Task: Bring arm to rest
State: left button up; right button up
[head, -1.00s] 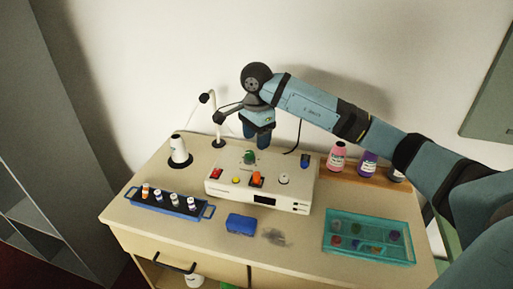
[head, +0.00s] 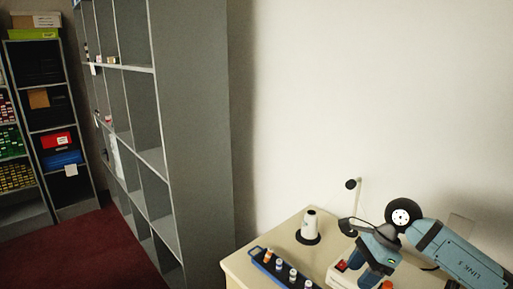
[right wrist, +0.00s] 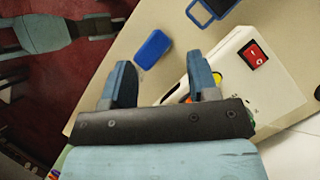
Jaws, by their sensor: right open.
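My right gripper (head: 364,279) is at the lower right of the head view, above the white control box (head: 343,280) with its red switch (head: 341,265). In the right wrist view the gripper's two blue fingers (right wrist: 160,82) are apart, with nothing between them. Below them show the white box (right wrist: 272,75), its red switch (right wrist: 253,54) and part of a yellow and an orange knob, partly hidden by a finger. My left gripper is not seen.
A white cone (head: 310,226), a thin lamp-like stand (head: 356,205) and a blue tray (head: 258,252) with several small bottles are on the counter (head: 240,262). A blue block (right wrist: 152,48) lies on it too. Tall grey shelves (head: 195,130) stand left of the counter.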

jog(key=s+a+r+m+t+y+p, duration=0.2)
jog(key=s+a+m+t+y+p, duration=0.35)
jog(key=a+m+y, duration=0.95)
jog(key=s+d+f+m+t+h, duration=0.2)
jog(key=s+f+m+h, duration=0.3)
jog(key=m, duration=0.7)
jog(key=s+d+f+m+t+h+p, duration=0.1)
jog(key=s+f+m+h, duration=0.5)
jog(key=m, duration=0.6)
jog(key=s+d+f+m+t+h+p, duration=0.1)
jog(key=s+d+f+m+t+h, duration=0.2)
jog(key=f+m, duration=0.6)
jog(key=s+d+m+h, duration=0.2)
jog(key=s+h, duration=0.1)
jog(key=s, duration=0.1)
jog(key=shift+s+d+m, duration=0.25)
jog(key=shift+d+m, duration=0.05)
jog(key=shift+m, duration=0.1)
